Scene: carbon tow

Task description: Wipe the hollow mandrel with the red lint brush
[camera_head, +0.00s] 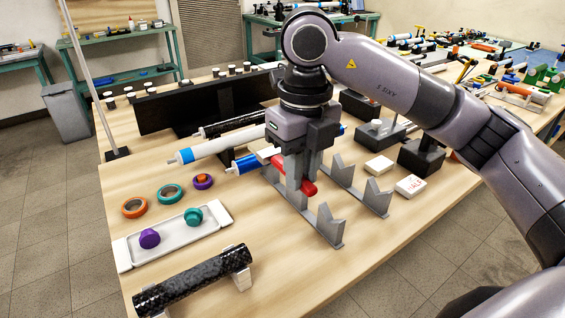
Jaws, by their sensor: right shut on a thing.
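My right gripper (300,185) points down over the middle of the table and is shut on the red lint brush (309,189). The brush's red end sticks out from the fingers, close above the grey V-stands; the fingers hide part of it. A black carbon-patterned tube (195,281) lies on white supports at the front left, apart from the brush. A white tube with blue ends (220,144) lies behind the gripper. The frame does not make clear which tube is the hollow mandrel. My left gripper is out of view.
Grey V-stands (330,228) stand below and right of the gripper. A white tray (175,236) holds a purple and a teal piece, with coloured rings behind it. White blocks (410,186) lie to the right. A black panel (200,103) stands behind. The front middle of the table is clear.

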